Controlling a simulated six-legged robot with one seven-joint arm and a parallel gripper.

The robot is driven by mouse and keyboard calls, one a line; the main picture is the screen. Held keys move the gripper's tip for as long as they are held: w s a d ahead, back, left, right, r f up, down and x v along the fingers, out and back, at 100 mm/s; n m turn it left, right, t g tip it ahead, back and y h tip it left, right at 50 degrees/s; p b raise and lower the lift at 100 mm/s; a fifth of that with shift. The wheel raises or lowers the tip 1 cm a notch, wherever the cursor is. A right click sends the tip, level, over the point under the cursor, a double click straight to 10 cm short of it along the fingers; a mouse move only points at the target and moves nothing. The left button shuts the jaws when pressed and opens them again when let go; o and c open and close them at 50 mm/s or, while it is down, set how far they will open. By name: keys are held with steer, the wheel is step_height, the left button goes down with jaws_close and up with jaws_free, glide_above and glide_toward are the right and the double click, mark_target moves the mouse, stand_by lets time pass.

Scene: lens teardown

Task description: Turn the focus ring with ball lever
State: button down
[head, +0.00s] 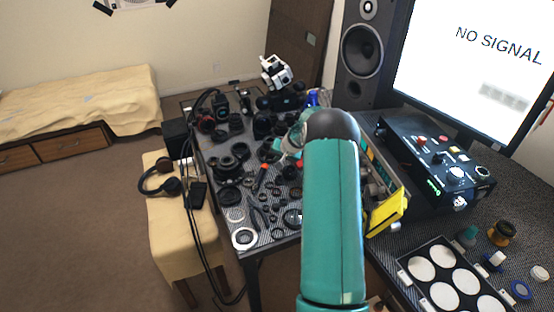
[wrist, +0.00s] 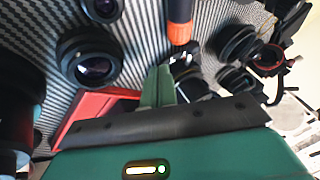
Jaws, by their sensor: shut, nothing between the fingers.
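My gripper (wrist: 160,88) shows in the wrist view as green fingers, shut and empty, low over the striped table mat. A black cylindrical part (wrist: 188,72) lies just right of the fingertips; I cannot tell whether they touch it. A dark ring with a reddish rim (wrist: 268,58) and a small pale tip lies farther right. I cannot tell for sure which part is the focus ring with the ball lever. In the head view my arm hides the gripper's fingertips and part of the table.
A lens barrel (wrist: 90,58) and an orange-tipped tool (wrist: 180,32) lie near the fingers. Many black lens parts crowd the table. A white microscope-like device (head: 275,72) stands behind, a yellow object (head: 388,212) and a control box (head: 435,160) at right.

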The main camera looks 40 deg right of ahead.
steer(key=v, duration=1)
steer(key=s+a+r+n+g, duration=0.1)
steer(key=s+a+r+n, duration=0.25)
steer(key=a+r, duration=0.8)
steer(key=s+a+r+n, duration=0.2)
steer(key=s+a+r, duration=0.45)
steer(key=a, duration=0.75)
steer(key=s+a+r+n, duration=0.2)
steer(key=s+a, duration=0.4)
steer(key=s, duration=0.4)
steer(key=s+a+r+n, duration=0.2)
steer(key=s+a, duration=0.5)
steer(key=s, duration=0.4)
steer(key=shift+s, duration=0.25)
steer(key=shift+d, duration=0.15)
